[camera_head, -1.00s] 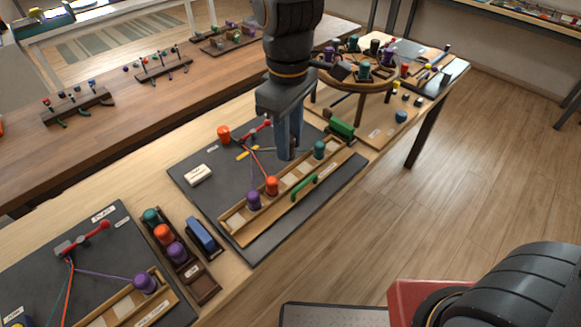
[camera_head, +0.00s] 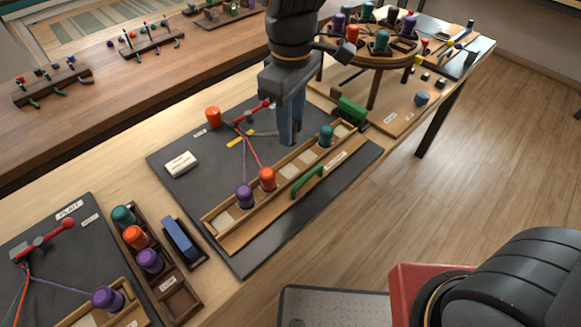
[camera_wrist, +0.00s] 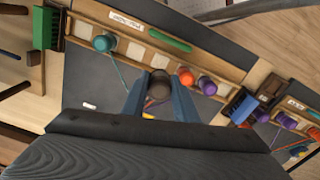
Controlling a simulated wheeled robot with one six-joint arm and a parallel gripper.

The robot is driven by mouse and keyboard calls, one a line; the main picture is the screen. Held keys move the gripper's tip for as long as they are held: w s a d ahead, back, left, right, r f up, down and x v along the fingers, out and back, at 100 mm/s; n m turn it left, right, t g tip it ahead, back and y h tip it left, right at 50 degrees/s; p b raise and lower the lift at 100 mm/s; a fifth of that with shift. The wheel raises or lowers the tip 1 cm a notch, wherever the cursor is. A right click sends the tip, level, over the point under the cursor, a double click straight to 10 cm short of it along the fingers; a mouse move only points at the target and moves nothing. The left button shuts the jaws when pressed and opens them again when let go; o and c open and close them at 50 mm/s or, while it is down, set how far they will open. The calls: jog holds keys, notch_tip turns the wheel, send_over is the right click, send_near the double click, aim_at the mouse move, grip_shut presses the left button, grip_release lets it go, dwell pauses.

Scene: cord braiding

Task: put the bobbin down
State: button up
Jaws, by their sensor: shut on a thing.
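My gripper (camera_head: 291,142) points down over the dark board (camera_head: 272,239), its fingertips behind the wooden rail (camera_head: 218,222). In the wrist view its fingers are shut on a brown round bobbin (camera_wrist: 160,85), seen end-on; in the head view the fingers mostly hide it. I cannot tell whether it touches the board. The rail, with pale squares, holds a purple bobbin (camera_head: 244,196), an orange bobbin (camera_head: 267,179) and, farther along, a teal bobbin (camera_head: 326,135). Cords run from a red-handled piece (camera_head: 250,112) to the bobbins; a brownish one leads toward my gripper.
A green handle (camera_head: 308,182) lies in front of the rail. A bobbin rack (camera_head: 178,298) stands at left; a round bobbin stand (camera_head: 378,59) rises behind right.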

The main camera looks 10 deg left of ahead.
notch_tip(320, 180, down, 10)
jog(key=shift+r+p, duration=0.2)
jog(key=shift+p, duration=0.4)
jog(key=shift+f, duration=0.15)
jog(key=shift+f, duration=0.2)
jog(key=o, duration=1.1)
jog(key=shift+c, duration=0.2)
jog(key=shift+r, duration=0.1)
notch_tip(320, 180, up, 13)
jog(key=shift+f+b, duration=0.2)
jog(key=shift+b, duration=0.6)
jog(key=s+d+f+m, duration=0.1)
jog(key=d+f+m, duration=0.2)
jog(key=d, duration=0.9)
jog(key=s+d+f+m, duration=0.1)
jog(key=d+f+m, duration=0.2)
jog(key=d+m, duration=0.6)
jog(key=d, duration=0.3)
jog(key=shift+s+f+m+t, duration=0.25)
jog(key=shift+f+m+t, duration=0.05)
jog(key=shift+m+t, duration=0.1)
